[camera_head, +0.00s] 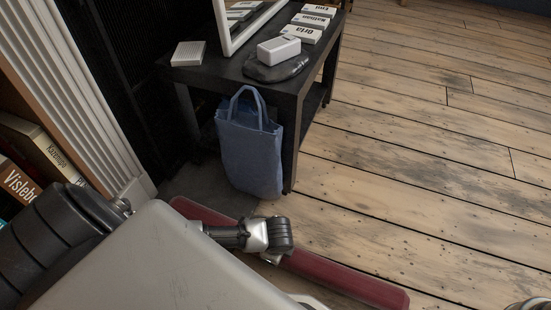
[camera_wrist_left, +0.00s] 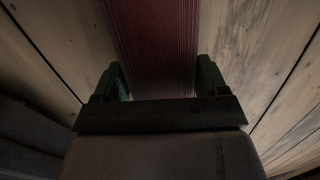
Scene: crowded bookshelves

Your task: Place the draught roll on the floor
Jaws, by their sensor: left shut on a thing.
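The draught roll (camera_head: 345,279) is a long dark red bar, low over the wooden floor in the head view. It runs from the left middle to the lower right, and my left arm covers part of it. In the left wrist view the ribbed red roll (camera_wrist_left: 152,45) passes between the two fingers of my left gripper (camera_wrist_left: 158,82), which is shut on it. I cannot tell whether the roll touches the floor (camera_wrist_left: 245,60). Only a small part of what may be my right arm shows at the lower right corner of the head view; its gripper is not visible.
A dark table (camera_head: 291,95) with a white box (camera_head: 279,49), books and a framed panel stands ahead. A blue bag (camera_head: 250,155) hangs or stands at its front. A bookshelf with books (camera_head: 45,150) is at the left. The floor (camera_head: 430,130) at the right is clear.

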